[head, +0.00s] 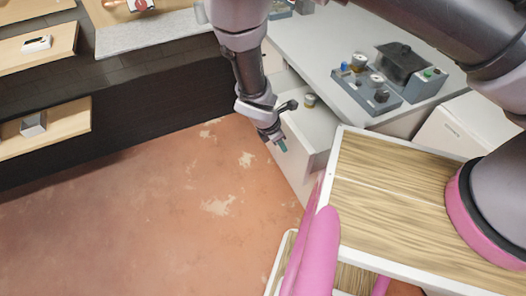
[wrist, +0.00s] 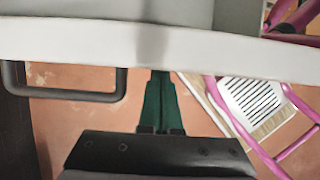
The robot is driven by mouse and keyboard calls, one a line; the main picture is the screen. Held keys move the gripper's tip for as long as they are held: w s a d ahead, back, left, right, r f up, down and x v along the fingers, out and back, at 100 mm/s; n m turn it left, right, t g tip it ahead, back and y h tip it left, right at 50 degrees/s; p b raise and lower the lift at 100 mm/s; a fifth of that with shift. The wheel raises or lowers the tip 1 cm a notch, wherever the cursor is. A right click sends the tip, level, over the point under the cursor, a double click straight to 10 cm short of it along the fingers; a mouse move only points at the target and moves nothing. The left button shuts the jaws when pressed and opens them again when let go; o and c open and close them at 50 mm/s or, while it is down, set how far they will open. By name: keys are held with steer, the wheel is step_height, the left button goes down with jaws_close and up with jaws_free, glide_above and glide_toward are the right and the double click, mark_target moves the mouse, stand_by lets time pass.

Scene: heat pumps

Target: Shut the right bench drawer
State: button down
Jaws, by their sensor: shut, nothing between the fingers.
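The right bench drawer (head: 308,128) appears as a pale, pulled-out box beside the grey-topped bench (head: 310,40), with a small brass-and-grey part (head: 310,100) at it. In the wrist view, a white edge (wrist: 240,48), apparently the drawer front, crosses the top, with a dark bar handle (wrist: 65,96) at left. My gripper (head: 282,146) has its green fingers together and empty, outside the front. In the wrist view its fingertips (wrist: 161,74) reach the white edge, right of the handle. I cannot tell whether they touch it.
Grey devices (head: 370,85) stand on the bench. A wood-topped cart (head: 400,190) with pink rails is close at the right. Shelves (head: 45,45) line the dark wall at left. The orange floor (head: 180,200) between is clear.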

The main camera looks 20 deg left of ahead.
steer(key=w+d, duration=1.1)
steer(key=shift+w+d, duration=0.3)
